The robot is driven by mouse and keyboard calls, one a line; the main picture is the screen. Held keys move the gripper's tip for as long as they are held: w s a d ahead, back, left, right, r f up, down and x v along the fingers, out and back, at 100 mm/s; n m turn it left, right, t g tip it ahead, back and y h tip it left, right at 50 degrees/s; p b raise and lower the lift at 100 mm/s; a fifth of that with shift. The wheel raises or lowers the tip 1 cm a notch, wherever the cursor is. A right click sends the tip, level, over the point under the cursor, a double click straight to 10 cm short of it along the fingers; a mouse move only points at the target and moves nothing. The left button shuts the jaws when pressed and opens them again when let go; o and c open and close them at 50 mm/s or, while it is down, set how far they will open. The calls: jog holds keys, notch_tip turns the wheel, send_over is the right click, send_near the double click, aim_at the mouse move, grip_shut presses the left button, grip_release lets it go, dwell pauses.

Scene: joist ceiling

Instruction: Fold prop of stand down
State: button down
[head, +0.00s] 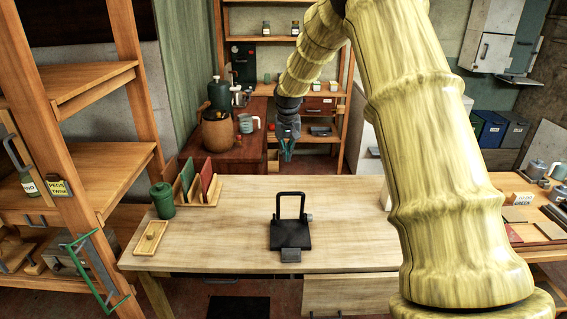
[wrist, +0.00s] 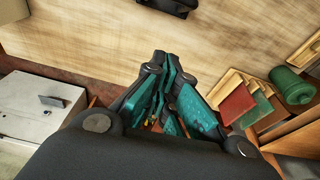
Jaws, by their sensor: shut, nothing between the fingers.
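A small black stand (head: 291,236) sits on the wooden table. Its prop (head: 292,195), a black U-shaped bar, is raised upright from the base, with a grey knob at its right side. In the wrist view a dark part of the stand (wrist: 168,6) shows at the top edge, cut off by the frame. My gripper (head: 287,158) hangs near the table's far edge, beyond the stand and apart from it. Its teal and black fingers also show in the wrist view (wrist: 163,58), shut and empty.
The wooden table (head: 358,235) is clear around the stand. A rack with red and green boards (head: 205,198), a green canister (head: 162,203) and a small wooden tray (head: 150,238) stand at its left. Shelves (head: 85,90) rise further left.

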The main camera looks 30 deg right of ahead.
jog(key=s+f+p, duration=0.3)
jog(key=f+p, duration=0.1)
jog(key=f, duration=0.6)
jog(key=shift+s+p, duration=0.2)
jog(key=shift+p, duration=0.15)
jog(key=shift+w, duration=0.1)
jog(key=shift+a, duration=0.1)
